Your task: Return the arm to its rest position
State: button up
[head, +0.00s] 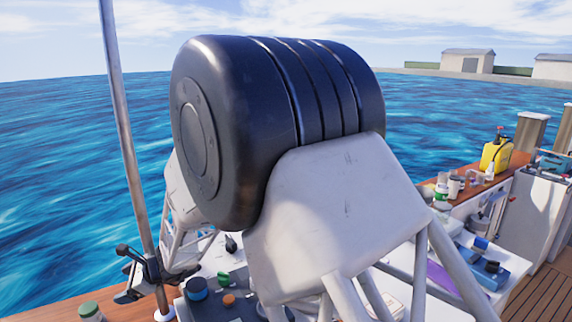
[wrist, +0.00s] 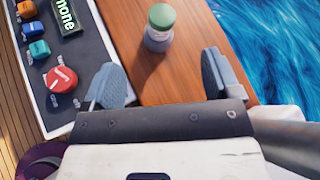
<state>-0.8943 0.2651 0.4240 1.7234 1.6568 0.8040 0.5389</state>
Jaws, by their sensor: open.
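My gripper (wrist: 165,82) shows in the wrist view with its two grey-blue fingers wide apart. Nothing is between them. A jar with a green lid (wrist: 160,28) stands on the brown wooden rail beyond the fingertips, apart from them. A dark panel (wrist: 88,68) lies to the left, with a red round cap (wrist: 62,80) close to the left finger. In the head view a large part of my own arm fills the middle and hides much of the workspace.
In the head view a metal pole (head: 125,130) stands at the left. A yellow container (head: 496,153) and small bottles stand on the right-hand ledge. A blue tray (head: 490,268) lies at the lower right. Open water lies beyond the wooden rail (wrist: 185,70).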

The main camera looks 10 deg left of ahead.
jog(key=w+d+r+n, duration=0.1)
jog(key=d+r, duration=0.2)
jog(key=d, duration=0.3)
jog(key=w+d+r+n+h, duration=0.1)
jog(key=w+d+r, duration=0.1)
jog(key=d, duration=0.4)
jog(key=w+d+r+n+t, duration=0.1)
jog(key=d+r, duration=0.4)
jog(key=d, duration=0.1)
jog(key=shift+w+d+n+h, duration=0.3)
jog(key=shift+w+d, duration=0.05)
jog(key=shift+d, duration=0.05)
jog(key=s+d+r+n+t+h, duration=0.1)
jog(key=d+r+n, duration=0.15)
jog(key=d, duration=0.85)
jog(key=d+r+n+t+h, duration=0.15)
jog(key=d+r, duration=0.25)
jog(key=d, duration=0.7)
jog(key=s+d+n+h, duration=0.1)
jog(key=s+d, duration=0.5)
jog(key=d, duration=0.6)
jog(key=s+d+n+t+h, duration=0.1)
jog(key=s+d+h, duration=0.3)
jog(key=s+d, duration=0.3)
jog(key=s+d+r+n+t+h, duration=0.1)
jog(key=s+d+h, duration=0.2)
jog(key=d, duration=1.4)
jog(key=s, duration=0.3)
jog(key=shift+s+d, duration=0.2)
jog(key=shift+s, duration=0.1)
